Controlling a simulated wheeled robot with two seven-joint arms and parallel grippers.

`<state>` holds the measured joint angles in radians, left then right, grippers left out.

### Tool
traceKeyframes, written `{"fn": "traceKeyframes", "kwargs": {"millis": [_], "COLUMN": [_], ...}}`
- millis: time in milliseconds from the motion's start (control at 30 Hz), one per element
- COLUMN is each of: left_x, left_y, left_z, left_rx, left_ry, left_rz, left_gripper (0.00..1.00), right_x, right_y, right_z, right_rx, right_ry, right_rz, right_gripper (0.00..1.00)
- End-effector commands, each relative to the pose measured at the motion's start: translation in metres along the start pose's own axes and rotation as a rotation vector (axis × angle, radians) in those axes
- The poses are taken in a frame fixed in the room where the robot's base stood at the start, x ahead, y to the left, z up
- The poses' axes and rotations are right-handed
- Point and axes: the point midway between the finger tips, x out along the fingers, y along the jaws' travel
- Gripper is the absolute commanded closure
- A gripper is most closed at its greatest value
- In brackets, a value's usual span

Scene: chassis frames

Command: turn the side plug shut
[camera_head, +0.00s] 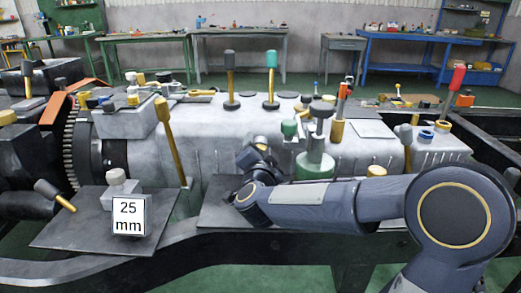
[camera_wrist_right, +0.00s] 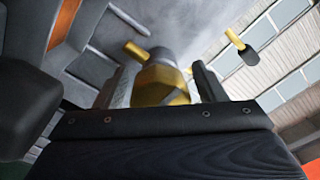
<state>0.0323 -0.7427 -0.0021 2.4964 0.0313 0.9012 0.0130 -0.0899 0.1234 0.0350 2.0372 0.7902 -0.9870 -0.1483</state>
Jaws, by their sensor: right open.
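My right arm reaches in from the right in the head view, and its wrist and gripper (camera_head: 260,152) are at the near side of the grey gearbox housing (camera_head: 225,135). The fingertips are hard to make out there. In the right wrist view my right gripper (camera_wrist_right: 158,75) is open, with one finger on each side of a brass hex-shaped plug (camera_wrist_right: 162,88). The plug has a grey part behind it and a small yellow pin (camera_wrist_right: 137,51) beside it. I cannot tell whether the fingers touch the plug. In the head view the plug is not clearly visible. My left gripper is not in view.
Several upright levers stand on and beside the housing, including a yellow one (camera_head: 170,140). A green-based post (camera_head: 315,163) stands right of my wrist. A dark plate with a "25 mm" block (camera_head: 129,217) lies at the left. Frame rails (camera_head: 190,255) run along the front.

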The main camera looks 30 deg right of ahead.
Motion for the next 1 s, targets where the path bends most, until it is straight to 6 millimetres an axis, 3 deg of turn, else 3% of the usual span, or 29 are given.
{"fn": "traceKeyframes", "kwargs": {"millis": [500, 1000], "left_x": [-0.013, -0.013], "left_y": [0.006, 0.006], "left_z": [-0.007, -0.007], "left_rx": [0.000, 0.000], "left_ry": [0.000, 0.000], "left_rz": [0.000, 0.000], "left_gripper": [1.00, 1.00], "right_x": [-0.071, -0.077], "right_y": [-0.002, 0.000], "right_z": [0.000, 0.000], "right_rx": [0.000, 0.001], "right_ry": [-0.003, 0.000], "right_rz": [-0.002, 0.000], "right_gripper": [0.36, 0.36]}}
